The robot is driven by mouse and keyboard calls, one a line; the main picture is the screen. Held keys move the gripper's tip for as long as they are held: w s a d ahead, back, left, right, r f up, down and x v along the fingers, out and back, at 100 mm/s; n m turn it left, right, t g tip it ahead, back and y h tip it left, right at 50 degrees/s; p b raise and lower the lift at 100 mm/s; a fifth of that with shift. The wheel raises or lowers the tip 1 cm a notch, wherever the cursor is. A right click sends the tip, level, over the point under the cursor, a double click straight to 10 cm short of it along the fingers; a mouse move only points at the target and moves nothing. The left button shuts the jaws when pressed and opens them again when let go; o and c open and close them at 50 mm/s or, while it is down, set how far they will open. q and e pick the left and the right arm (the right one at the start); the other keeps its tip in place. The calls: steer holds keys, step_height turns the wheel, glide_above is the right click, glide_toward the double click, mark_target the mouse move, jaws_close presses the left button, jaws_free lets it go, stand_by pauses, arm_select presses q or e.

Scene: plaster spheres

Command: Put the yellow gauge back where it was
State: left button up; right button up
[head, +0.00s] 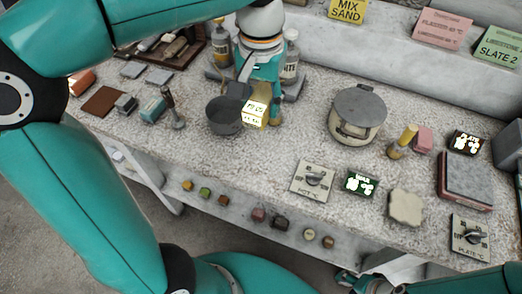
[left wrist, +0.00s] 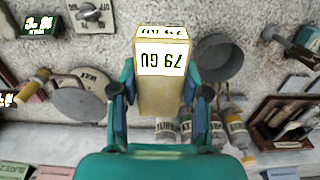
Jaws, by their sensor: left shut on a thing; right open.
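The yellow gauge (head: 255,113) is a small yellow box with a white label, and shows beside the dark pot in the head view. In the left wrist view the gauge (left wrist: 147,95) stands between the two fingers, its "79 GU" label upside down. My left gripper (head: 262,87) is shut on it from its far side; the fingers (left wrist: 161,90) grip both sides. I cannot tell whether the gauge touches the bench. My right gripper (head: 349,279) shows only in part at the bottom edge of the head view, open and away from the gauge.
The dark pot (head: 224,117) is close left of the gauge. Bottles (head: 290,60) stand behind my left gripper. A round lidded pot (head: 358,114), a dial plate (head: 312,181) and a green display (head: 361,182) are to the right. Bare bench lies between the gauge and the lidded pot.

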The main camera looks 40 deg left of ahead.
arm_select(q)
step_height(320, 180, down, 16)
steer(key=shift+b, duration=0.8)
steer(key=o, duration=0.6)
steer(key=shift+f, duration=0.15)
steer(key=o, duration=0.4)
steer(key=shift+r, duration=0.35)
step_height(320, 180, up, 12)
steer(key=shift+f+p, duration=0.2)
steer(key=shift+p, duration=0.5)
